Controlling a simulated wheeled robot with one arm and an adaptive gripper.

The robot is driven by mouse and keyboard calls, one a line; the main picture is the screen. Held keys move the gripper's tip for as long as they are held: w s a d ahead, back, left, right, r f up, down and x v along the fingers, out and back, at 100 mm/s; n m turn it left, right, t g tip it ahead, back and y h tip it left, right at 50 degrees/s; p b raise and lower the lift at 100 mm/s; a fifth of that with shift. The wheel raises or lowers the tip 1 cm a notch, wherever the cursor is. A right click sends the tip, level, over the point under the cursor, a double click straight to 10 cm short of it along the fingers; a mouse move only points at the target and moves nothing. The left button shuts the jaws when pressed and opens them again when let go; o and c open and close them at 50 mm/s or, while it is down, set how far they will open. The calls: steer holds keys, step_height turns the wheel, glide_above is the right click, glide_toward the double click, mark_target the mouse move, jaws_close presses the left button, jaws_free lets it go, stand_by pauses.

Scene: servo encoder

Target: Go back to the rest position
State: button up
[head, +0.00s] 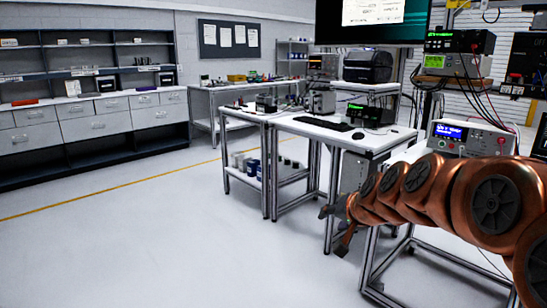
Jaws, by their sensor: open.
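My copper-coloured arm reaches in from the right edge of the head view, its links running toward the middle. My gripper (335,228) is at the arm's far left end, beside the front leg of a white-topped workbench. It is open, with its two dark fingers apart, and nothing shows between them. The arm hides part of the bench frame behind it.
The white-topped workbench (312,129) carries a keyboard (322,123) and instruments. A power supply with a blue display (450,133) stands behind my arm. Shelving with drawers (91,120) lines the left wall. The grey floor (150,245) at left and centre is clear.

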steer(key=s+a+f+n+g, duration=0.1)
steer(key=s+f+n+g, duration=0.3)
steer(key=s, duration=0.6)
steer(key=s+a+f+m+g, duration=0.1)
steer(key=s+f+g, duration=0.1)
steer(key=s+f, duration=0.5)
steer(key=s+d+f+n+g+h, duration=0.1)
steer(key=s+d+g+h, duration=0.15)
steer(key=s, duration=0.85)
steer(key=s+d+f+g+h, duration=0.1)
steer(key=s+d+f+g, duration=0.15)
steer(key=s, duration=0.95)
step_height(320, 180, up, 22)
steer(key=s+p, duration=0.1)
steer(key=p, duration=1.9)
steer(key=shift+r, duration=0.2)
steer(key=shift+s+y, duration=0.1)
steer(key=shift+y, duration=0.15)
